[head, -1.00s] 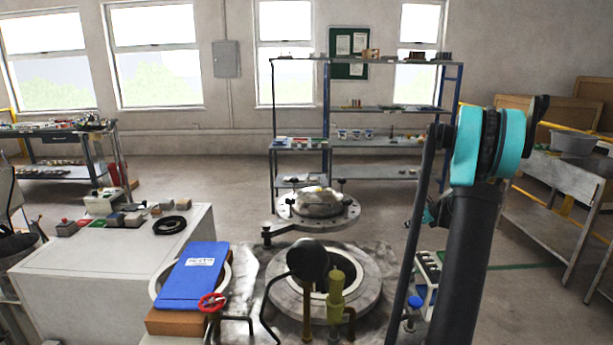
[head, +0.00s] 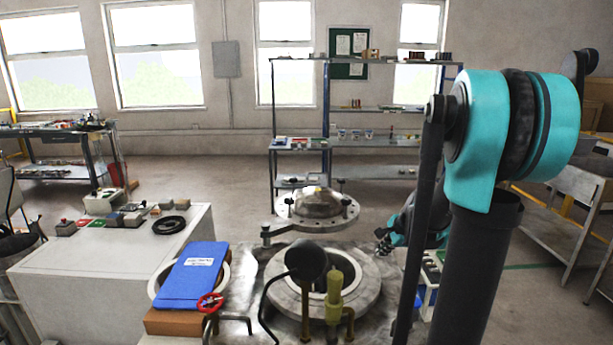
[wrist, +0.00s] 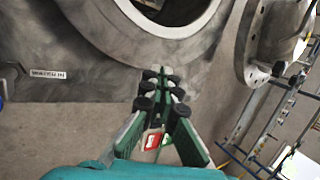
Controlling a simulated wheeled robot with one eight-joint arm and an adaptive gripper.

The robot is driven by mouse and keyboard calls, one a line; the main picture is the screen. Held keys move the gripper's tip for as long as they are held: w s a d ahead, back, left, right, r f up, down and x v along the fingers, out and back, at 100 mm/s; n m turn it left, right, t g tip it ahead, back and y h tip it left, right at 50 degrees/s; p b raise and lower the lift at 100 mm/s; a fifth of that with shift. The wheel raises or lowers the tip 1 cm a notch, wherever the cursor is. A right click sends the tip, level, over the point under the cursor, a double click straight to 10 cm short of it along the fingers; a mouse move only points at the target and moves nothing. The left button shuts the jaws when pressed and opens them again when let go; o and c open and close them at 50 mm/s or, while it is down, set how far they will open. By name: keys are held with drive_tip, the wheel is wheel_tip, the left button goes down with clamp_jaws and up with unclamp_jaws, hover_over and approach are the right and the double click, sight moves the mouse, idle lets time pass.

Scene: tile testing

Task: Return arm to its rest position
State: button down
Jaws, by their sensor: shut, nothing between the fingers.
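My teal and black arm (head: 510,130) rises on the right side of the head view and its forearm reaches away behind the dark upright link. My gripper (head: 385,246) shows small beside the round metal chamber (head: 368,290), partly hidden by my arm. In the wrist view my gripper (wrist: 160,76) has its green and black fingers together, with nothing between them. The chamber's ring (wrist: 170,25) fills the top of that view, beyond the fingertips. I cannot tell the exact gap between them.
A domed lid on a flange (head: 318,208) stands behind the chamber. A blue binder (head: 193,275), a red valve wheel (head: 210,302) and a yellow-green fitting (head: 334,287) are nearby. Shelving (head: 327,130) stands behind; a bench (head: 560,225) is at right. Open floor lies between.

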drive_tip(key=s+a+f+n+h, duration=0.1)
drive_tip(key=s+a+f+n, duration=0.1)
drive_tip(key=s+n, duration=0.6)
drive_tip(key=s+a+f+n+g+h, duration=0.1)
drive_tip(key=s+a+f+n, duration=0.2)
drive_tip(key=s+n, duration=0.5)
drive_tip(key=s+f, duration=0.1)
drive_tip(key=s, duration=0.6)
drive_tip(key=shift+s+a+f+n+h, duration=0.2)
drive_tip(key=shift+s+n+h, duration=0.1)
drive_tip(key=shift+h, duration=0.1)
drive_tip(key=shift+w, duration=0.1)
